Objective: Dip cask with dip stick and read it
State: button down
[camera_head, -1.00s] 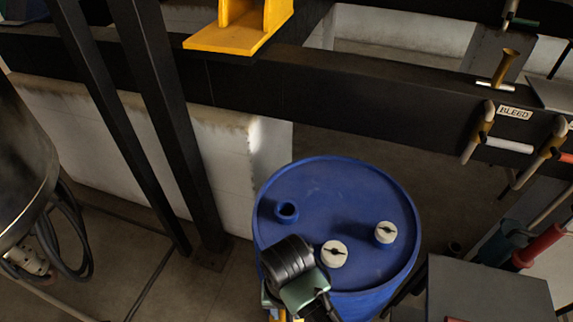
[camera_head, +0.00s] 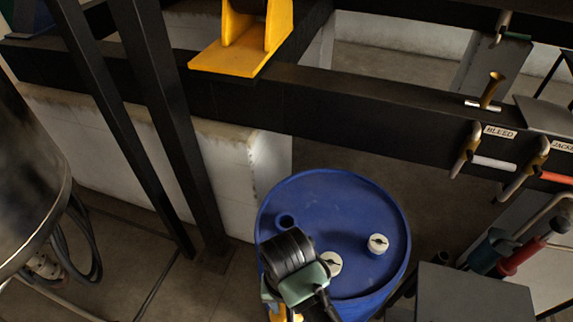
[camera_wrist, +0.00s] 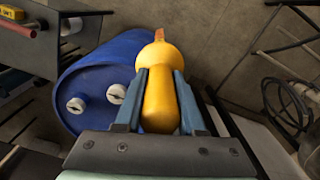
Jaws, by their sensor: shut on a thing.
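The cask is a blue drum (camera_head: 330,200) standing upright on the floor, low centre in the head view; it also shows at left in the wrist view (camera_wrist: 95,70). Its top has an open round hole (camera_head: 285,221) at the left and two pale bungs (camera_head: 378,243) (camera_head: 331,263). My gripper (camera_wrist: 160,74) is shut on a yellow handle (camera_wrist: 158,105) with a rounded knob and a thin orange-brown end beyond it, seemingly the dip stick. The stick's full length is hidden. In the head view my wrist covers the drum's near left edge, and a bit of yellow (camera_head: 284,314) shows below it.
A black beam with a BLEED label (camera_head: 500,131) and valve handles runs behind the drum. Black posts (camera_head: 165,120) and a white wall (camera_head: 215,160) stand left. A metal vessel (camera_head: 30,180) is far left. A dark box (camera_head: 475,295) stands close right.

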notch_tip(320, 180, up, 9)
jog(key=p, duration=0.7)
notch_tip(320, 180, up, 22)
dwell(1.3)
